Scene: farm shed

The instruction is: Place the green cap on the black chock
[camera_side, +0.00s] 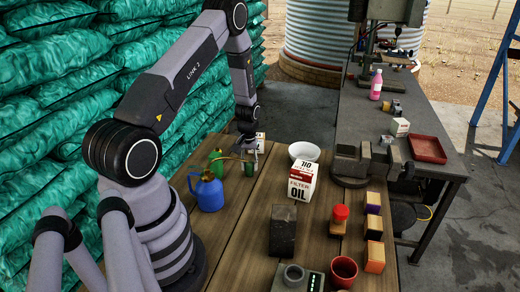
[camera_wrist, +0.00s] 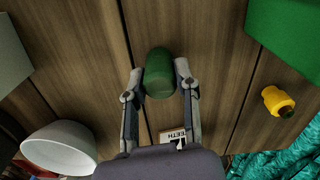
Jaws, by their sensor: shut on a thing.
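The green cap (camera_wrist: 159,72) sits between the two fingers of my gripper (camera_wrist: 160,80) in the wrist view. It is a dark green rounded cylinder, and the fingers are shut on it. In the side view my gripper (camera_side: 249,160) points down near the back of the wooden table, with the green cap (camera_side: 249,169) at its tips. I cannot tell whether the cap touches the table. The black chock (camera_side: 283,231) is a dark block on the table's nearer part, well away from my gripper. Its top looks bare.
A blue jug (camera_side: 208,193) and a green container (camera_side: 215,160) stand left of my gripper. A white bowl (camera_side: 304,152) and an oil filter box (camera_side: 302,181) stand to its right. A red cup (camera_side: 343,271) and small blocks stand right of the chock.

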